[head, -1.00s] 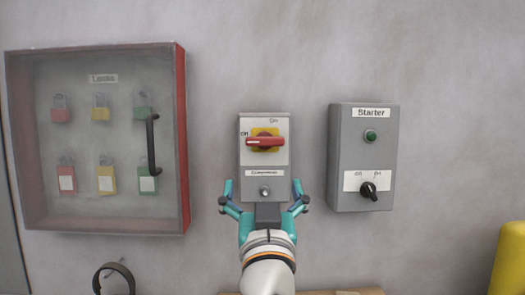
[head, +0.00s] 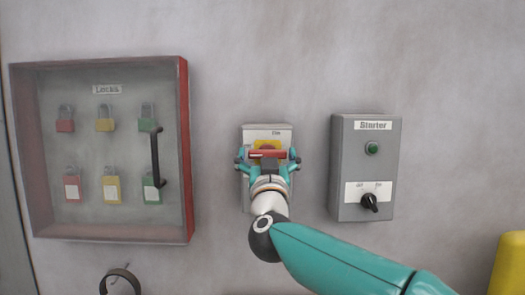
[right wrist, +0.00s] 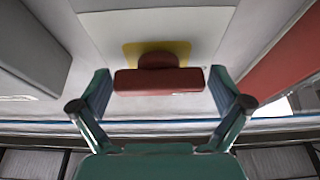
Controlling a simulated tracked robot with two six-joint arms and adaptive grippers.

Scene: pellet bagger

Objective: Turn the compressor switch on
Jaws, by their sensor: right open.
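The compressor switch box (head: 281,131) is a grey box on the wall with a white plate. Its red handle (head: 267,153) lies horizontal on a yellow backing (head: 257,144). My right gripper (head: 267,158) is open in front of it, with one finger to each side of the handle. In the right wrist view the red handle (right wrist: 158,81) lies crosswise between the open fingertips (right wrist: 162,88), with a gap at each end. The lower part of the box and its label are hidden behind my gripper. My left gripper does not show.
A starter box (head: 342,160) with a green button (head: 371,148) and a black knob (head: 369,202) is to the right. A red lock cabinet (head: 187,150) with a black handle is to the left. A yellow object (head: 508,265) stands at lower right.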

